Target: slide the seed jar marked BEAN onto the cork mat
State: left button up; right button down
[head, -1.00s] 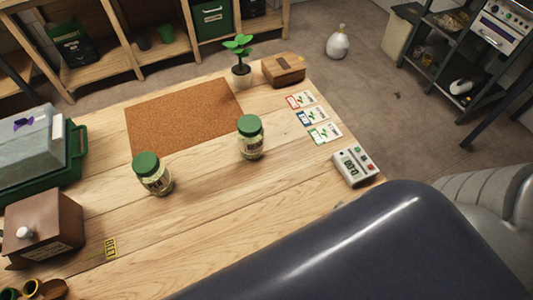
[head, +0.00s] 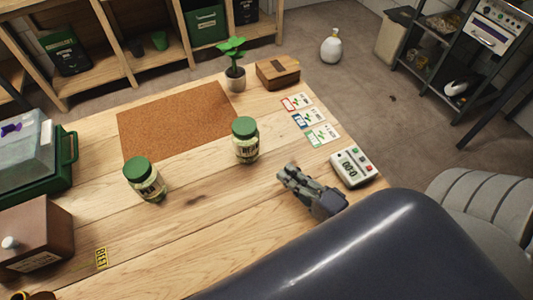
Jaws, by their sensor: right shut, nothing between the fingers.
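Two glass seed jars with green lids stand upright on the wooden table. One jar (head: 147,186) is left of centre, in front of the mat. The other jar (head: 246,151) is farther right, beside the mat's right front corner. Their labels are too small to read surely, so I cannot tell which is BEAN. The cork mat (head: 176,120) lies flat and bare behind them. My right gripper (head: 285,177) is shut and empty over the table, right of and nearer than the right jar, apart from it. My left gripper is out of view.
A potted seedling (head: 235,78) and a wooden box (head: 277,73) stand at the back edge. Seed cards (head: 311,118) and a digital timer (head: 352,167) lie on the right. A brown box (head: 35,235), green crate (head: 68,160) and yellow tag (head: 101,257) are left.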

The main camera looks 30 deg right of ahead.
aim_at(258, 149)
jog(key=p+x, duration=0.1)
jog(key=x, duration=0.7)
jog(key=shift+w+f, duration=0.1)
jog(key=shift+w, duration=0.05)
jog(key=shift+w+a, duration=0.1)
jog(key=shift+w, duration=0.1)
jog(key=b+x, duration=0.2)
jog(key=x, duration=1.6)
